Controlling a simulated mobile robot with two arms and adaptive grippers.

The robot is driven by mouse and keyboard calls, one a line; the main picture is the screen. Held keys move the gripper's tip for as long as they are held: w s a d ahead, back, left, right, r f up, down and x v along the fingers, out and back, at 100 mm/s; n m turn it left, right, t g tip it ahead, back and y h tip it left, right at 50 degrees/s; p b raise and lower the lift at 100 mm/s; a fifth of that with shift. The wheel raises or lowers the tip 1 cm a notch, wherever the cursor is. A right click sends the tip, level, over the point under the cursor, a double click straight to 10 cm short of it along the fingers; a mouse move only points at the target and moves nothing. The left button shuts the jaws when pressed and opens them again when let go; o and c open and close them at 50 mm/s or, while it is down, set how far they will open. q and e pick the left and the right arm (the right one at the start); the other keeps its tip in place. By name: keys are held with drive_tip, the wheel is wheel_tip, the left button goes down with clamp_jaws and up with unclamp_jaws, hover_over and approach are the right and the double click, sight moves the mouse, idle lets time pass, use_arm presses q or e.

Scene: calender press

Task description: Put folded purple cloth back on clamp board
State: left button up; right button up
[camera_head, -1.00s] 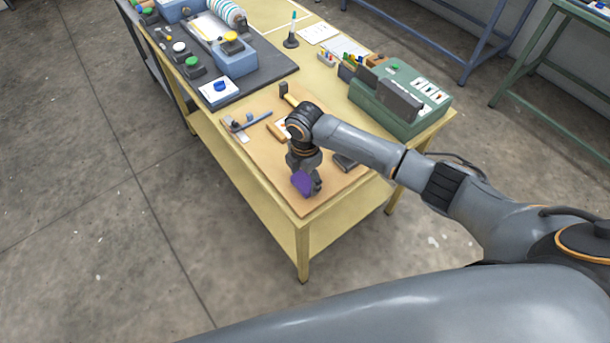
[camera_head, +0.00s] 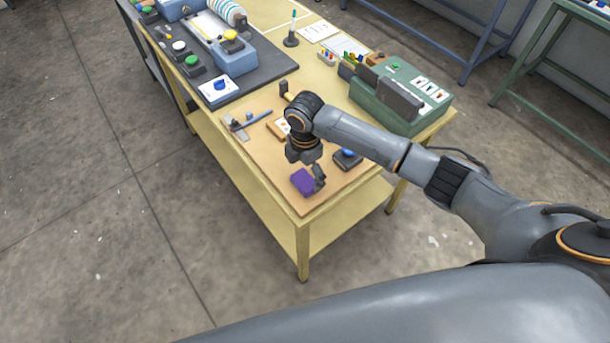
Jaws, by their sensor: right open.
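The folded purple cloth (camera_head: 302,183) lies at the near end of the tan clamp board (camera_head: 268,165) on the yellow table. My right gripper (camera_head: 311,166) is above and just behind the cloth, pointing down, and is open. A small dark piece shows at the cloth's right edge; I cannot tell whether it is a fingertip or a clamp. Whether the gripper touches the cloth is also unclear. The wrist hides part of the board behind it. My left gripper is not in view.
On the board are a blue-handled tool (camera_head: 250,120), a wooden block (camera_head: 277,129) and a dark block with a blue top (camera_head: 347,158). A green box (camera_head: 400,98) stands at the right, and a grey machine base (camera_head: 262,72) is behind. The board's near left is clear.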

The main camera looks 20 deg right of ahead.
sight(305, 180)
wheel_tip(305, 180, up, 10)
drive_tip(key=b, duration=0.1)
drive_tip(key=shift+f, duration=0.15)
idle(0.4)
